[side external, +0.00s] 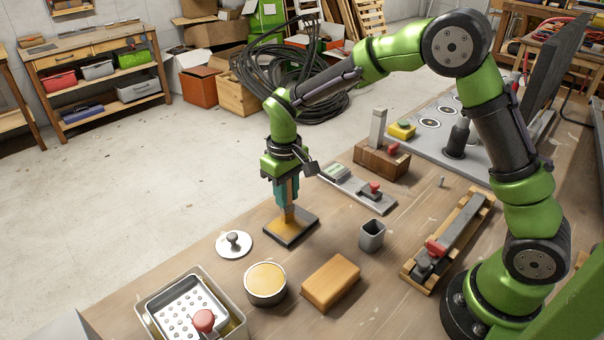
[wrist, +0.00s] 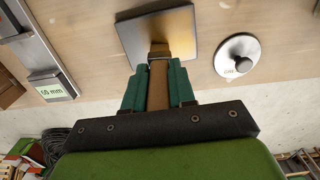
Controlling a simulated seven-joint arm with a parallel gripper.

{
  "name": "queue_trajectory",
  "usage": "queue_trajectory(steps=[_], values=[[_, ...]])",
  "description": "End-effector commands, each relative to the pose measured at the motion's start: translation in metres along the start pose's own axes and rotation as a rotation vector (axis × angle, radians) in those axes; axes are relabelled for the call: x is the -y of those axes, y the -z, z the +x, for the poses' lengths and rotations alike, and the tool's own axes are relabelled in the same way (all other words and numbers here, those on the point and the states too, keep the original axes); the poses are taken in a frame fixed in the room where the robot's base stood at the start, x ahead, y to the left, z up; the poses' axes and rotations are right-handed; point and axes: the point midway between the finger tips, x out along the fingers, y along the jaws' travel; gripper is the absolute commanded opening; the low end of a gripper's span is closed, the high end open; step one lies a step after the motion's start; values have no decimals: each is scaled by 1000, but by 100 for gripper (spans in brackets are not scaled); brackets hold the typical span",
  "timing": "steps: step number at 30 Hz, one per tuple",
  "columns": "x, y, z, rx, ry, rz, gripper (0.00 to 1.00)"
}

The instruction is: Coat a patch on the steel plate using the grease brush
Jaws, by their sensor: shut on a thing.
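My gripper (side external: 286,190) is shut on the brush (side external: 289,214), whose brown handle shows between the teal fingers. In the wrist view my gripper (wrist: 159,84) holds the same brush (wrist: 159,52) over the steel plate (wrist: 135,40). The plate (side external: 304,227) is a dark-edged square lying on the bench, and the brush's lower end is at its surface. A yellow-brown coat covers part of the plate around the brush. The bristles are hard to make out. A round tin of yellow-brown grease (side external: 266,282) stands open in front of the plate.
A round lid with a knob (side external: 234,243) lies left of the plate. A yellow-brown block (side external: 331,282), a small grey cup (side external: 372,235) and a perforated tray (side external: 190,308) stand nearby. A gauge with a display (side external: 338,172) lies behind the plate.

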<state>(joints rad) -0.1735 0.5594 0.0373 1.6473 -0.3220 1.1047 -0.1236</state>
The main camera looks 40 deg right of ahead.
Motion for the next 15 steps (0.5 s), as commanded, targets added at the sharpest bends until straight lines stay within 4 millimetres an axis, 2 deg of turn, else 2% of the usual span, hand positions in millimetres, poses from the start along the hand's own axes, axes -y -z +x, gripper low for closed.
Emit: queue_trajectory(steps=[15], values=[[-1, -48, 0, 2, 0, -1, 0]])
